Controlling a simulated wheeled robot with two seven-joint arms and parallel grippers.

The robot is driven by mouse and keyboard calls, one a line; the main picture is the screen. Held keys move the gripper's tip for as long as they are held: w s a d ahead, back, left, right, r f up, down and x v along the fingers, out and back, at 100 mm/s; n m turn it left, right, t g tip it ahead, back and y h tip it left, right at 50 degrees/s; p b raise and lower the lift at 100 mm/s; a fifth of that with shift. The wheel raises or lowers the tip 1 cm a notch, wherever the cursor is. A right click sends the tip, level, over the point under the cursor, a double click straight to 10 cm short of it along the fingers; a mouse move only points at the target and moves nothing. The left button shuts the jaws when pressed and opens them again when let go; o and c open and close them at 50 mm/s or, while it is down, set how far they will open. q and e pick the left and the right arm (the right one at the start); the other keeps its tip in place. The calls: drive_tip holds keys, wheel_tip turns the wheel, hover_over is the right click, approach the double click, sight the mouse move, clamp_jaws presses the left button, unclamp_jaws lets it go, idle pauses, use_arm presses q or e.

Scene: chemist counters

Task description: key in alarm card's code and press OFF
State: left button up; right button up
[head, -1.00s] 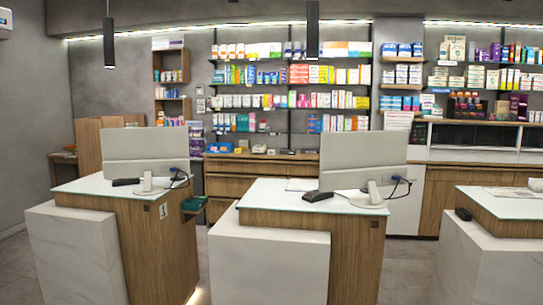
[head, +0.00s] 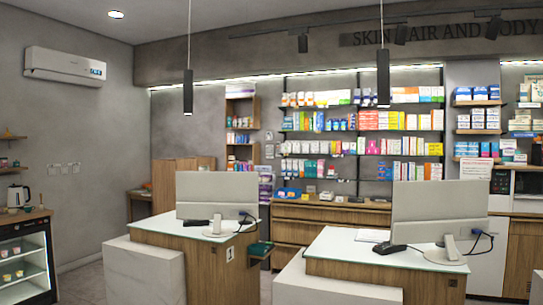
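I cannot make out an alarm card or an alarm keypad for certain at this distance. A white sheet (head: 476,168) hangs at the right on the back units, its print too small to read. A small dark panel (head: 500,182) is beside it, and I cannot tell what it is. Several small pale plates (head: 63,169) are on the left wall, too small to identify. Neither of my grippers is in view.
Two counters with monitors (head: 217,195) (head: 440,213) stand in front, with white blocks (head: 145,270) before them. A glass-fronted cooler (head: 24,265) and a kettle (head: 18,195) are at the left. Shelves of medicine boxes (head: 400,120) line the back wall. Floor shows between cooler and left counter.

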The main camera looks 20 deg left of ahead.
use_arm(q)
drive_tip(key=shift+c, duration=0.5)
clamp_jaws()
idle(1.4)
